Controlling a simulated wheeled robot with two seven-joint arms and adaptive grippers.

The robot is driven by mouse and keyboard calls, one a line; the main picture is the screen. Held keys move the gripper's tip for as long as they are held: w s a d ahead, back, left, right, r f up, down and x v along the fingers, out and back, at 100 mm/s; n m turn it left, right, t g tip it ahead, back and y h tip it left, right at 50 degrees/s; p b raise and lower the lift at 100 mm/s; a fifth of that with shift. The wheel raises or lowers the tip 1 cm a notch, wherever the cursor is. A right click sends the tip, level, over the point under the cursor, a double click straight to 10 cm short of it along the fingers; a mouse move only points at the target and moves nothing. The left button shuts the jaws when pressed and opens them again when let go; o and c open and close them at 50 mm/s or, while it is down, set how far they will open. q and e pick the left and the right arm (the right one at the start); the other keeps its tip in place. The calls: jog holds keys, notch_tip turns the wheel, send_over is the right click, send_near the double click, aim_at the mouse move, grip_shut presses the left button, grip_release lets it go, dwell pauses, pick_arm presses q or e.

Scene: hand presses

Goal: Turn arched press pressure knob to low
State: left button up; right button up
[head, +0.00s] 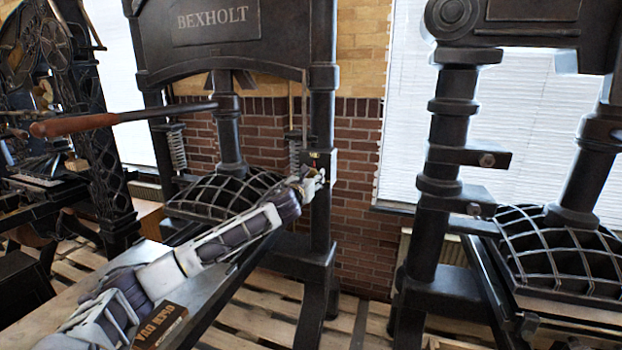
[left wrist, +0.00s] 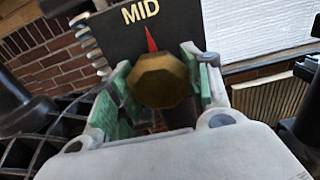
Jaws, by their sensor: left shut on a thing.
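The arched press (head: 235,45) is black, with a BEXHOLT plate on its arch. Its pressure knob (left wrist: 160,80) is a faceted brass knob on a dark plate, and a red pointer above it points up near the word MID (left wrist: 140,11). My left gripper (left wrist: 164,85) has its green-padded fingers on both sides of the knob and is shut on it. In the head view the left gripper (head: 316,178) is at the press's right column and mostly hides the knob. My right gripper is in neither view.
A second black press (head: 455,130) stands at the right. An ornate press (head: 90,120) stands at the far left. A bar with a wooden handle (head: 75,124) juts out above my left arm. A small brown box (head: 160,326) lies near my forearm. A brick wall (head: 355,150) is behind.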

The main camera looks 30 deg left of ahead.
pick_arm(q)
jog(key=shift+c, duration=0.8)
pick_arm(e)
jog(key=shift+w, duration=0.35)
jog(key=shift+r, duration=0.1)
